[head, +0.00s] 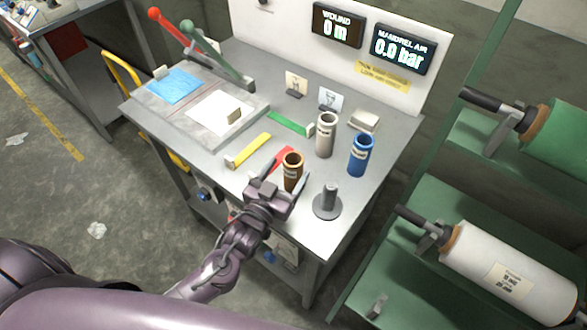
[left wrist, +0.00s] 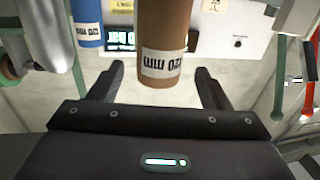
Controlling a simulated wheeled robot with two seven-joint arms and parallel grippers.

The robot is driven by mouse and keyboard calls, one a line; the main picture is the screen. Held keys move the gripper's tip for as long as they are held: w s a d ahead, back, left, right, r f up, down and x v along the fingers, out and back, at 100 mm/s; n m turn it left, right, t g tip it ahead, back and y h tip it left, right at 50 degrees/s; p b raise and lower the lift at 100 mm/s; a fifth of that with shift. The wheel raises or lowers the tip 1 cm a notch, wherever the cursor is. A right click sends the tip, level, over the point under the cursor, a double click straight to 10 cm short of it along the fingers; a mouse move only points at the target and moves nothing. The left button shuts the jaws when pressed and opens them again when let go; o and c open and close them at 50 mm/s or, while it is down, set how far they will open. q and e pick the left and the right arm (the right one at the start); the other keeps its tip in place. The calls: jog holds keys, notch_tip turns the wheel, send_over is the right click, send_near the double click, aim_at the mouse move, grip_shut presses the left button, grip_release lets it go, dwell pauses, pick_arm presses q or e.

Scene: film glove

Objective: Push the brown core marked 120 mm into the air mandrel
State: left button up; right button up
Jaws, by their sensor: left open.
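The brown core (head: 292,168) stands upright on the grey bench. In the left wrist view the brown core (left wrist: 162,95) shows an upside-down label reading 120 mm. My left gripper (head: 287,180) is open, one finger on each side of the core. In the left wrist view gaps show between the core and both fingers (left wrist: 160,82). A dark grey upright peg on a round base (head: 328,200), possibly the air mandrel, stands right of the core with nothing on it. The display marked mandrel air (head: 402,49) reads 0.0 bar. My right gripper is not in view.
A pale core (head: 326,135) and a blue core (head: 361,155) stand behind and right of the brown one. Yellow (head: 248,151) and green (head: 290,124) strips lie on the bench. A green rack with film rolls (head: 508,272) stands at the right.

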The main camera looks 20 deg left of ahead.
pick_arm(q)
jog(key=w, duration=0.1)
jog(key=w+p, duration=0.1)
jog(key=w, duration=0.1)
jog(key=shift+w+d+f, duration=0.1)
jog(key=shift+w+d, duration=0.2)
jog(key=shift+d, duration=0.1)
jog(key=shift+w, duration=0.15)
jog(key=c, duration=1)
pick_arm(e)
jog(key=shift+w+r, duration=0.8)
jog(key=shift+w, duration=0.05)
pick_arm(q)
jog(key=shift+c, duration=0.2)
